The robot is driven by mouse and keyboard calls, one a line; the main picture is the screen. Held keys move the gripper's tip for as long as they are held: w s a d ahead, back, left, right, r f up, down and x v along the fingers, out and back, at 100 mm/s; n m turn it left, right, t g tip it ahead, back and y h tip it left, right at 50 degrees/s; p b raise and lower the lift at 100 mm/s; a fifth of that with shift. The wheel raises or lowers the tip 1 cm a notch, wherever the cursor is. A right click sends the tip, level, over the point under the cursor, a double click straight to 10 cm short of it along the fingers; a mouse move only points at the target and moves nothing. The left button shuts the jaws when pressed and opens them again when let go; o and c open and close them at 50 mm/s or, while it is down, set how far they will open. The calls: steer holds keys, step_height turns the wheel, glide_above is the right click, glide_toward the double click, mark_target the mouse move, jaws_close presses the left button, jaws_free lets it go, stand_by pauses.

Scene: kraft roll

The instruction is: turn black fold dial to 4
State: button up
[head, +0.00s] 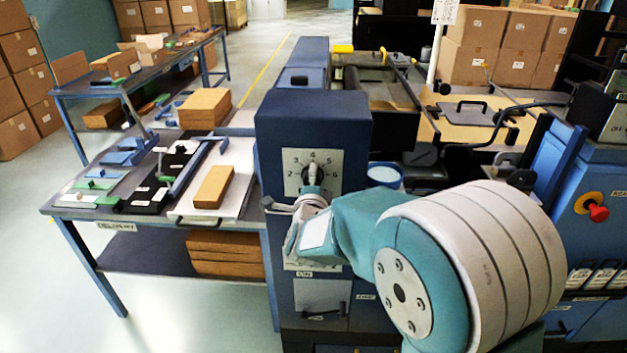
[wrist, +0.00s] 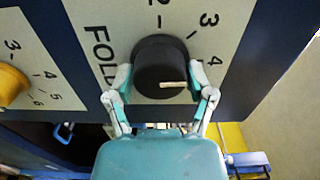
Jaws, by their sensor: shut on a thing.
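The black fold dial (wrist: 160,62) sits on a white number plate marked FOLD, with 2, 3 and 4 showing in the wrist view. Its pale pointer line points right, roughly toward the 4. In the head view the dial (head: 312,176) is on the upper plate of the blue machine column, its pointer roughly upright toward the 4 at the top. My gripper (wrist: 163,88) is shut on the dial, one finger on each side of the knob. In the head view my gripper (head: 311,197) comes from below right and covers the dial's lower part.
A yellow dial (wrist: 12,84) with its own number plate is close by on the same panel. Left of the blue column (head: 313,110) a workbench (head: 75,212) holds a brown block (head: 213,187) and tools. A red stop button (head: 598,213) is at right.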

steer(key=shift+w+m, duration=0.1)
steer(key=shift+m, duration=0.2)
steer(key=o, duration=0.9)
steer(key=shift+o, duration=0.8)
steer(key=shift+w, duration=0.2)
steer(key=shift+f, duration=0.1)
steer(key=s, duration=1.2)
steer(key=shift+a, duration=0.3)
